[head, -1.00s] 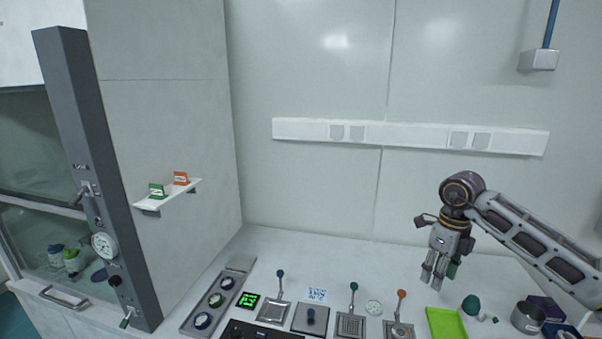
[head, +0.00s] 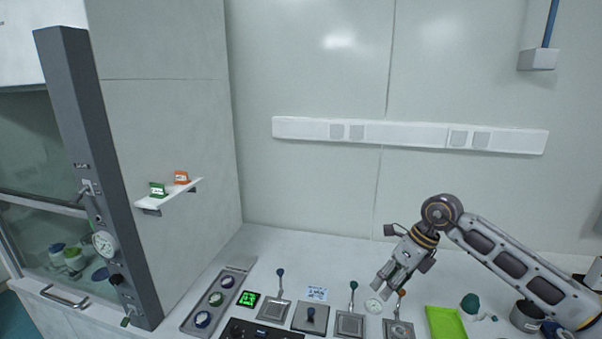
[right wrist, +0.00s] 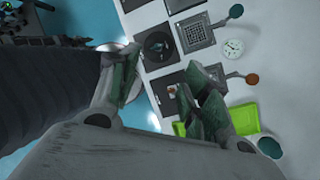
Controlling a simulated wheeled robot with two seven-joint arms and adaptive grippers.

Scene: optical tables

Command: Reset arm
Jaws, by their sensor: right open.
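My right arm reaches in from the right in the head view. Its gripper (head: 387,287) is open and empty, tilted down to the left above the table, near the orange-knobbed lever (head: 401,297) and the small round dial (head: 373,306). In the right wrist view the fingers of the right gripper (right wrist: 160,88) are spread apart with nothing between them. The lever plates, the dial (right wrist: 233,47) and the green tray (right wrist: 244,118) show beyond the fingers there. My left gripper is not in view.
A green tray (head: 445,322), a dark green ball (head: 470,303) and a metal cup (head: 523,315) lie at right. The table's back strip is clear.

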